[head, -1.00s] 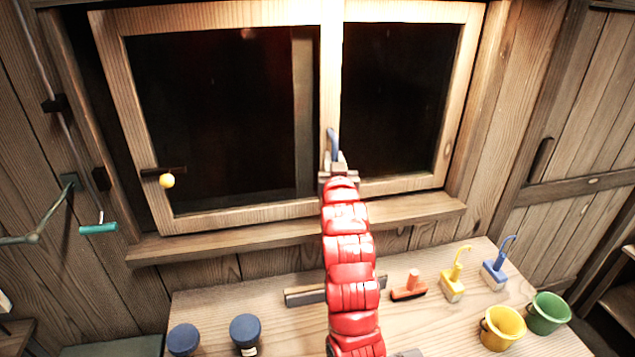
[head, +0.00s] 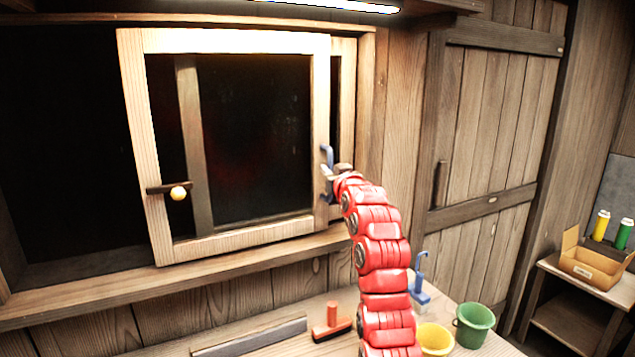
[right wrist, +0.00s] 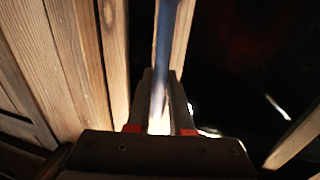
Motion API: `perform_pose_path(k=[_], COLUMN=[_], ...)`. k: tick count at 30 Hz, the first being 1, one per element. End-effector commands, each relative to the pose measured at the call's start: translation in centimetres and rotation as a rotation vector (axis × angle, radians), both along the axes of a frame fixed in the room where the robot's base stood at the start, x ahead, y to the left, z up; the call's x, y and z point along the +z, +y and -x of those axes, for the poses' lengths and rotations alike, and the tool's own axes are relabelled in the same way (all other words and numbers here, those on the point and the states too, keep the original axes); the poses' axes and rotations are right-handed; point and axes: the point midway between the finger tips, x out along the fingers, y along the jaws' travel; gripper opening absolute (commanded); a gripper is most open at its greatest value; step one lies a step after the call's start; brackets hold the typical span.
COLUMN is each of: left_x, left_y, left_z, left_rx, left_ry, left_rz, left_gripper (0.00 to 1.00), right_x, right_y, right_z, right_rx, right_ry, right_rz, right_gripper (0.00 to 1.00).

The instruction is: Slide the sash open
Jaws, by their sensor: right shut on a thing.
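The sash (head: 320,110) is a light wooden frame around dark glass, standing toward the right of the window frame (head: 60,282). A wide dark gap lies open at its left. A blue upright handle (head: 327,158) is on the sash's right stile. My right gripper (head: 329,182) is shut on this handle. In the right wrist view, the blue handle (right wrist: 165,50) stands between the fingers of my right gripper (right wrist: 160,95). My left gripper is not in view.
Below the sill is a bench with a red-handled tool (head: 332,325), a blue brush (head: 419,290), a yellow bucket (head: 435,340) and a green bucket (head: 474,325). A plank door (head: 490,130) is at the right. A shelf with an open carton (head: 590,268) stands beyond it.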

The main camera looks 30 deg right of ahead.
Motion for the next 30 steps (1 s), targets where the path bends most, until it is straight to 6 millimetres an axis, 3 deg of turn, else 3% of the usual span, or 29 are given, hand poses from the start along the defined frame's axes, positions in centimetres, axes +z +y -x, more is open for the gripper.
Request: perform_pose_path(k=[13, 14, 18, 30], left_x=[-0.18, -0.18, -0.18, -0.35], left_y=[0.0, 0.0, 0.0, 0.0], left_z=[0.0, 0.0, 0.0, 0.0], left_rx=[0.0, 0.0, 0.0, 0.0], left_ry=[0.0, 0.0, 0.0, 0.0], left_rz=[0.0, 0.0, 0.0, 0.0], left_gripper=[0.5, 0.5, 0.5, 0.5], right_x=[0.23, 0.24, 0.23, 0.13], right_y=[-0.34, -0.33, -0.34, -0.35], right_z=[-0.01, -0.02, -0.01, 0.06], right_rx=[0.003, 0.003, 0.002, 0.001], right_ry=[-0.004, -0.004, -0.004, -0.004], right_rz=[0.001, 0.001, 0.002, 0.002], right_gripper=[0.0, 0.23, 0.48, 0.5])
